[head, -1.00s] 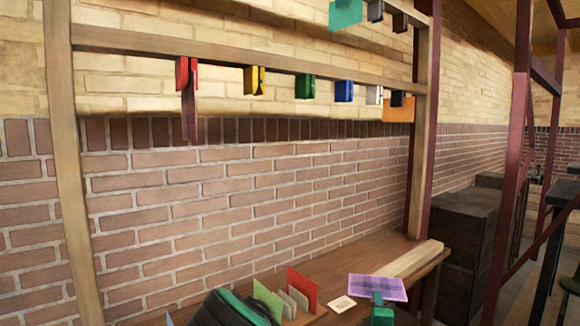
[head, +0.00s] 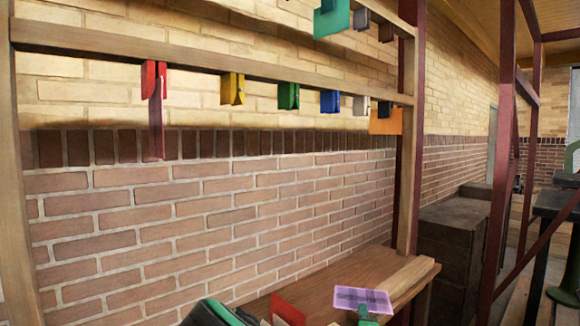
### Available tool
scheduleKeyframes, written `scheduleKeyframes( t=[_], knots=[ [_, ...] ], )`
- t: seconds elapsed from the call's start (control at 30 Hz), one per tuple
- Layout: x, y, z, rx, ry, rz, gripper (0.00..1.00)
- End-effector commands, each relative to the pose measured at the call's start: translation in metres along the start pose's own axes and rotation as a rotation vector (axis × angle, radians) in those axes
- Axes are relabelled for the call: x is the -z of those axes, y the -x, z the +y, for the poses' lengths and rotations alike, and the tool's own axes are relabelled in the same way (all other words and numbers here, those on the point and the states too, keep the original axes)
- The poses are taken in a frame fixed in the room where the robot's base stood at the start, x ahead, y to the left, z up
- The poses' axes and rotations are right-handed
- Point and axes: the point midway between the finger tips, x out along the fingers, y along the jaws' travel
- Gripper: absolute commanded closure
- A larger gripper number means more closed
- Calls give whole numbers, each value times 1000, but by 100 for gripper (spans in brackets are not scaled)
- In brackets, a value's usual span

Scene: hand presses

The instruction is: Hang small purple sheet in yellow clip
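The purple sheet (head: 350,297) is a thin, translucent piece at the bottom of the head view, held roughly flat above the wooden table. My gripper (head: 366,313), with green fingertips, appears shut on its near edge; the gripper's lower part is cut off by the frame. The yellow clip (head: 232,89) hangs from the lower wooden rail at upper left, with nothing in it. The sheet and my gripper are well below and to the right of the clip.
On the rail, a red clip (head: 148,80) holds a dark red strip (head: 156,130). Green (head: 288,96) and blue (head: 329,101) clips look empty. An orange sheet (head: 385,123) hangs at the right. A red sheet (head: 288,312) stands on the table (head: 335,270). The space before the brick wall is clear.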

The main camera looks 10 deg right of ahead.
Motion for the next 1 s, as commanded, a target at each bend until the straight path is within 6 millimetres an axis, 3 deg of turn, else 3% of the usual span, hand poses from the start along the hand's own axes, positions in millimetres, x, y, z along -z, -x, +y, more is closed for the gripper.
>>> scheduleKeyframes(
  t=[0.17, 0.5, 0.7, 1.0],
  knots=[
    [11, -11, 11, -9, -195, -64, 100],
    [87, -8, 66, 22, -712, 58, 100],
    [118, 1, 104, 81, -883, 165, 100],
    [151, 17, 158, 178, -1053, 295, 100]
  ],
)
